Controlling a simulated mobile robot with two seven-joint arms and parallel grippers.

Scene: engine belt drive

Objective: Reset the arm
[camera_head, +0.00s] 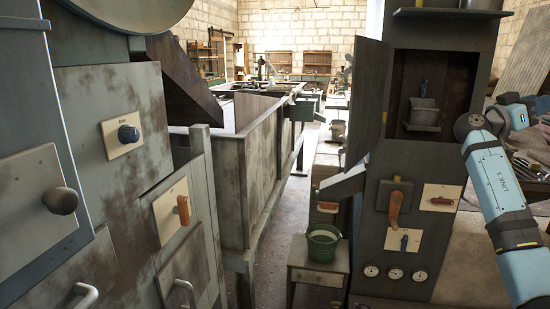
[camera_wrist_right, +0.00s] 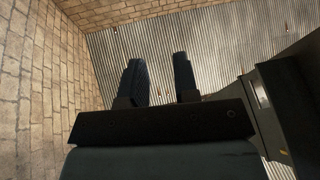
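My right arm (camera_head: 488,180), light blue with a dark joint, comes in at the right of the head view, beside the right-hand cabinet. Its gripper does not show in the head view. In the right wrist view my right gripper (camera_wrist_right: 160,82) has its two dark fingers apart with nothing between them. Behind the fingers are a corrugated metal sheet and a brick wall; they touch nothing visible. My left arm and left gripper show in neither view.
A grey cabinet (camera_head: 426,170) carries an orange-handled lever (camera_head: 395,204), gauges and a shelf holding a small bucket. A green bucket (camera_head: 322,243) sits on a low stand.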

